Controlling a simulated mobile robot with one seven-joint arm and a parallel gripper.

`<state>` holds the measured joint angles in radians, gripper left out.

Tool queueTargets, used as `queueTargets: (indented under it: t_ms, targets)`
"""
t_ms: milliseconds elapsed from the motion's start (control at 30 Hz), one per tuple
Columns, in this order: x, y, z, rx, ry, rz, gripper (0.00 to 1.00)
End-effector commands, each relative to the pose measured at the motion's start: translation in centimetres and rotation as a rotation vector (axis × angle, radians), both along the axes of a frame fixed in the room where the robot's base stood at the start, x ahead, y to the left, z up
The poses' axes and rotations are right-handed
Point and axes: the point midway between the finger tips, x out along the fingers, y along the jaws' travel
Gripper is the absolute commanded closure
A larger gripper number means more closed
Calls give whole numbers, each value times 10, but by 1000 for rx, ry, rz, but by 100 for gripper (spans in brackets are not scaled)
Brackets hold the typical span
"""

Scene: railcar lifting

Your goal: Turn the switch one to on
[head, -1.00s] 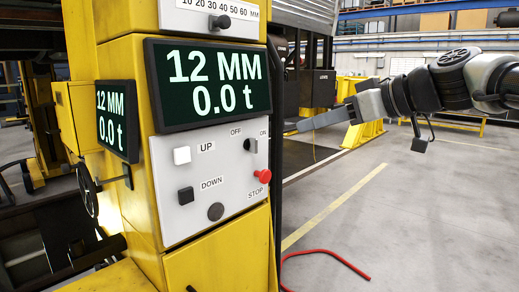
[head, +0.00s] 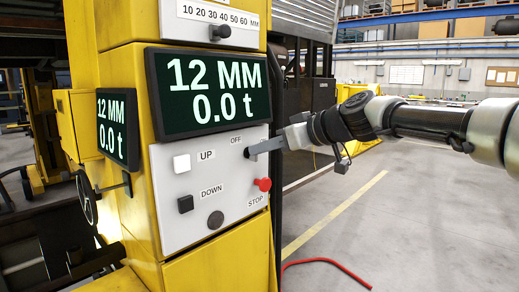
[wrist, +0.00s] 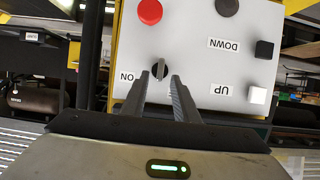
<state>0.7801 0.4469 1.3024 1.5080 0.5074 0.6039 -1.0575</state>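The switch is a small dark rotary knob (head: 247,153) at the upper right of the white control panel (head: 180,225). In the wrist view the panel appears upside down, with the knob (wrist: 160,69) beside the ON label (wrist: 127,77). Its grip bar runs roughly up and down in that view. The OFF label (head: 236,139) shows in the head view; my gripper hides ON there. My gripper (head: 256,150) is at the knob. Its two fingers are apart in the wrist view (wrist: 160,79), with tips on either side of the knob. I cannot tell whether they touch it.
The red STOP button (head: 263,184) sits just below my fingers. The white UP button (head: 182,162), black DOWN button (head: 185,204) and a dark round part (head: 216,218) share the panel. A display above (head: 212,90) reads 12 MM and 0.0 t.

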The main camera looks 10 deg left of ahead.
Motion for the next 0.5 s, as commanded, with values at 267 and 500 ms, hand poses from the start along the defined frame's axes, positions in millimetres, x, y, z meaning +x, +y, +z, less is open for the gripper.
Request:
queueTargets:
  t_ms: [267,500]
  targets:
    - [11,18,-9,0,0,0,73]
    - [12,19,-10,0,-1,-2,73]
